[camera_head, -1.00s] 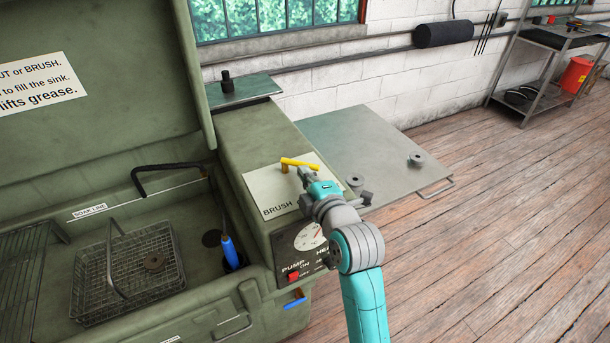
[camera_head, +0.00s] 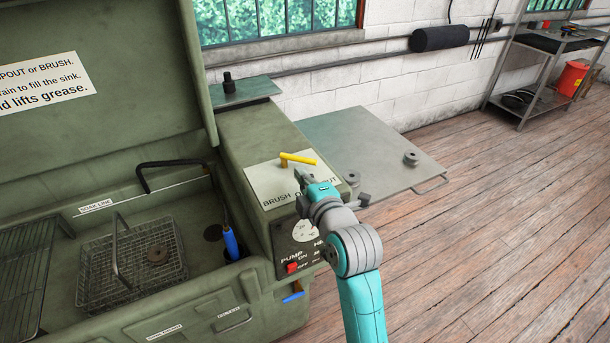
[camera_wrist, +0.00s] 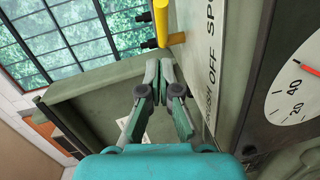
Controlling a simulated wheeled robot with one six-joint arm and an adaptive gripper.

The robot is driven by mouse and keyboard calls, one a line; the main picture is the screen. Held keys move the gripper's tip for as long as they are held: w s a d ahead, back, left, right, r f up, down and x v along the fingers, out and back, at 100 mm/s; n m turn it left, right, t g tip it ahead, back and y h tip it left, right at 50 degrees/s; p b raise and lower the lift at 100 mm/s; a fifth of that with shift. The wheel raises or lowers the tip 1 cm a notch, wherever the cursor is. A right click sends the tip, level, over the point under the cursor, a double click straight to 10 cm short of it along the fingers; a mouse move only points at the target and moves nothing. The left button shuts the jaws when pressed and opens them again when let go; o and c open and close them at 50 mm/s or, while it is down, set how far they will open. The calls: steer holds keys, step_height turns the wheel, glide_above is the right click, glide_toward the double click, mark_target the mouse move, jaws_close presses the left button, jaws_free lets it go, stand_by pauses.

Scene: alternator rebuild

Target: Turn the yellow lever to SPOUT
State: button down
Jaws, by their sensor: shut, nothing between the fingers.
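The yellow lever (camera_head: 300,159) stands on a pale label plate (camera_head: 262,180) on top of the green washer's right-hand housing. Its handle points to the right in the head view. In the wrist view the lever (camera_wrist: 161,18) is at the top, beyond the fingertips. The plate reads BRUSH, OFF and the start of SPOUT in the wrist view; my arm covers part of the words in the head view. My gripper (camera_head: 302,175) is shut and empty just on the near side of the lever. In the wrist view the closed fingertips (camera_wrist: 158,66) appear apart from it.
A gauge (camera_head: 305,231) and a red pump switch (camera_head: 292,267) are on the housing's front. The open sink at left holds a wire basket (camera_head: 90,287) and a blue-handled brush (camera_head: 231,243). A grey side table (camera_head: 385,145) with small parts stands behind my gripper.

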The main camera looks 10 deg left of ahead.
steer(key=d+v, duration=0.1)
steer(key=v, duration=0.8)
steer(key=s+d+f+m+h, duration=0.5)
steer(key=s+d+f+m, duration=0.75)
steer(key=s+f, duration=0.55)
steer(key=s+d+m+h, duration=0.1)
steer(key=s+d+m, duration=0.2)
steer(key=s, duration=0.9)
steer(key=s+d+m+h, duration=0.2)
steer(key=s+d+m, duration=0.2)
steer(key=s, duration=0.7)
steer(key=m, duration=0.2)
steer(key=shift+s+d+m, duration=0.25)
steer(key=shift+s+m, duration=0.1)
steer(key=shift+s, duration=0.05)
